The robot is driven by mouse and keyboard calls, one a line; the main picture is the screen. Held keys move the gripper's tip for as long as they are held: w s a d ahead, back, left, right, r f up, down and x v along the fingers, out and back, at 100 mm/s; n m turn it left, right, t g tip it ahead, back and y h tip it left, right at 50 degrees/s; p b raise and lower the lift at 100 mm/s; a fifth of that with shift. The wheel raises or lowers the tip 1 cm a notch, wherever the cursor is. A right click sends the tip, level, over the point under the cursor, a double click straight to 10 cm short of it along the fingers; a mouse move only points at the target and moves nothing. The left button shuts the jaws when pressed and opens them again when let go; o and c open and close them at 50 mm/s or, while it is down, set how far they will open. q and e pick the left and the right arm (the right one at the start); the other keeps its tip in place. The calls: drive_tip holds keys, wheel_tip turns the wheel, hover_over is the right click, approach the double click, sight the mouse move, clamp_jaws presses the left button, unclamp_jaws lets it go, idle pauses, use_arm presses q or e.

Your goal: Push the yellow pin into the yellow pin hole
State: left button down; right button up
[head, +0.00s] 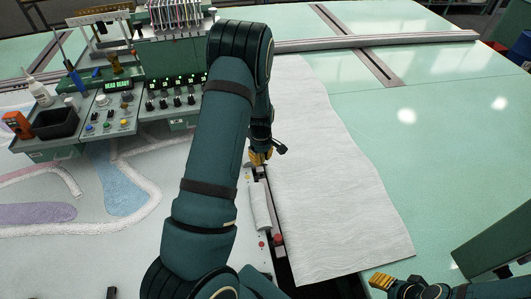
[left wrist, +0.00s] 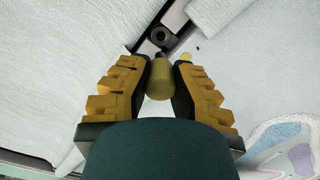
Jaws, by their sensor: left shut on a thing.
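My left gripper (left wrist: 160,68) is shut on the yellow pin (left wrist: 159,82), whose rounded end shows between the fingertips in the left wrist view. In the head view this gripper (head: 259,157) is over the dark strip beside the white fabric, and the pin cannot be made out there. A dark round hole (left wrist: 161,37) in a dark block lies just ahead of the pin in the left wrist view. A small yellow dot (left wrist: 186,57) is beside it on the white surface. The pin appears apart from the hole. My right gripper (head: 381,281) is at the lower right, its finger gap unclear.
A white roll (head: 260,206) and a red knob (head: 278,239) are on or beside the dark strip nearer to me. White fabric (head: 325,180) lies to the right. A control console (head: 112,108) with knobs, a black bin and tools stands at the left. The green table (head: 445,150) is clear at right.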

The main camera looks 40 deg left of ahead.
use_arm(q)
drive_tip(key=shift+s+f, duration=0.15)
drive_tip(key=shift+f, duration=0.25)
drive_tip(key=b, duration=0.3)
hover_over(261, 171)
drive_tip(key=s+d, duration=0.1)
drive_tip(key=shift+s+d+f, duration=0.1)
drive_tip(key=shift+f, duration=1)
drive_tip(key=shift+s+f, duration=0.1)
drive_tip(key=shift+f, duration=0.95)
drive_tip(key=shift+r, duration=0.1)
drive_tip(key=shift+f+b, duration=1.5)
drive_tip(key=shift+f, duration=0.2)
drive_tip(key=c, duration=0.9)
unclamp_jaws()
wheel_tip(261, 171, up, 12)
drive_tip(key=shift+r, duration=0.1)
